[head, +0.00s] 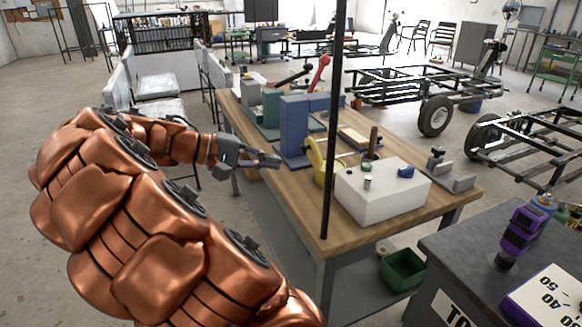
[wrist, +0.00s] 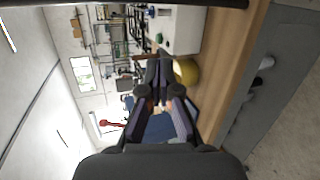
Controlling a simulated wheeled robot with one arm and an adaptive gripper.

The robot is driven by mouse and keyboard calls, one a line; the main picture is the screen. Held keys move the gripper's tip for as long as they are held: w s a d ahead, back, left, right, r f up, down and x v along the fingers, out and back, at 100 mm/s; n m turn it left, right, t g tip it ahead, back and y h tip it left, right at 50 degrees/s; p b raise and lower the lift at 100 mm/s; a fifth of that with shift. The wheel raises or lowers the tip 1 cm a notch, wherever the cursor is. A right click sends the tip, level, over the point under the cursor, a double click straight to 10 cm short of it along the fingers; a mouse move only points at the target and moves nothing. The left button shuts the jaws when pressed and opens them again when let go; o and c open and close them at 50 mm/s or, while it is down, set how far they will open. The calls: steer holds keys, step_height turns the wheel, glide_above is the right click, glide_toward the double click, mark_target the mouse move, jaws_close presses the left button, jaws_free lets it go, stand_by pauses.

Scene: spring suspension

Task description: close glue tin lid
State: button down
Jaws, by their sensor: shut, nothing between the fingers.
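My gripper (head: 268,161) is shut and empty over the left side of the wooden workbench, by the blue block. In the wrist view its fingers (wrist: 160,68) are together, and a rounded yellow thing (wrist: 187,70) shows just beside and beyond the tips. In the head view the yellow thing (head: 317,160) stands on the bench between the blue block and the white box, apart from the gripper. It may be the glue tin or its lid; I cannot tell. A thin dark post partly hides it.
The blue block (head: 294,130) stands close to my gripper. The white box (head: 382,192) carries small parts. The black post (head: 333,120) rises at the bench's (head: 297,208) front edge. A red-knobbed lever (head: 319,72) stands behind. A dark cabinet (head: 465,250) is at front right.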

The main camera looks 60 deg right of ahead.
steer(key=w+d+f+g+h+b, duration=0.2)
steer(key=w+d+f+h+b, duration=0.35)
steer(key=w+f+b, duration=0.6)
steer(key=p, duration=0.2)
glide_toward(308, 155)
steer(key=s+d+r, duration=0.1)
steer(key=s+r, duration=0.3)
steer(key=r, duration=0.1)
steer(key=shift+d+f, duration=0.15)
steer(key=shift+d, duration=0.2)
steer(key=shift+y, duration=0.25)
